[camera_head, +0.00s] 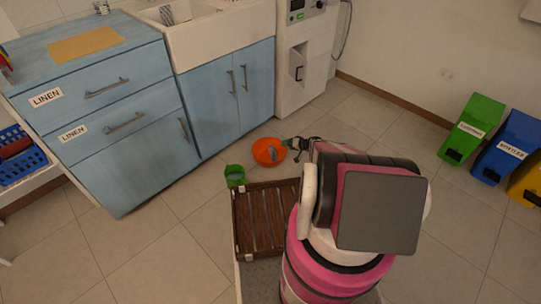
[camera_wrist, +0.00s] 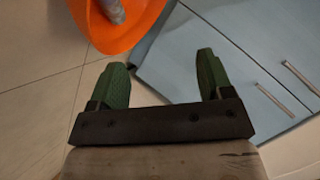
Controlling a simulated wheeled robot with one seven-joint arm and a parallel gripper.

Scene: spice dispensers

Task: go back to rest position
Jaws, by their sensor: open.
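My gripper (camera_head: 297,145) is at the end of my arm, beyond the wooden slatted rack on my base, in the head view. In the wrist view its two green fingers (camera_wrist: 162,82) are spread wide apart with nothing between them. An orange bowl (camera_head: 268,152) is just left of the gripper in the head view. In the wrist view the orange bowl (camera_wrist: 118,35) lies beyond the left finger, with a greyish thing (camera_wrist: 113,10) inside it. Whether the bowl rests on the floor or on something is hard to tell.
A small green container (camera_head: 235,177) is at the rack's (camera_head: 262,215) far left corner. Blue cabinets (camera_head: 110,120) and a sink (camera_head: 215,40) stand at left and back. Green, blue and yellow bins (camera_head: 505,148) stand at right. Tiled floor (camera_head: 175,255) is clear at left.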

